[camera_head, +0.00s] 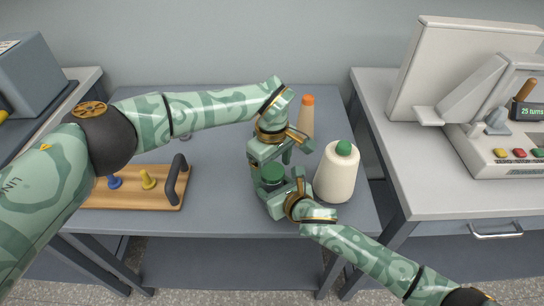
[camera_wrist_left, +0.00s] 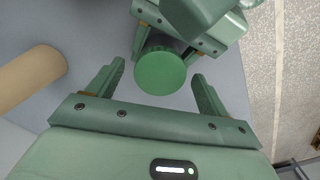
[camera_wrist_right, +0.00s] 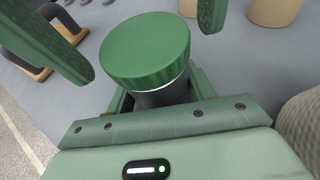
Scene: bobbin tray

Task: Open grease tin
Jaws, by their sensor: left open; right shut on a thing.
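The grease tin has a round green lid (camera_head: 272,173) and a dark body, and stands upright in the middle of the table's right half. The lid also shows in the left wrist view (camera_wrist_left: 160,72), and the dark tin body (camera_wrist_right: 163,94) shows under it in the right wrist view. My right gripper (camera_head: 276,190) is shut on the tin body below the lid. My left gripper (camera_head: 270,162) is open, reaching from above, with a finger on either side of the lid and visible gaps between. Part of the tin is hidden by my grippers.
A cream thread cone with a green top (camera_head: 336,174) stands close right of my grippers. A tan cone with an orange top (camera_head: 306,116) stands behind. A wooden tray (camera_head: 135,198) with pegs and a dark handle is at left. A machine (camera_head: 480,110) fills the right counter.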

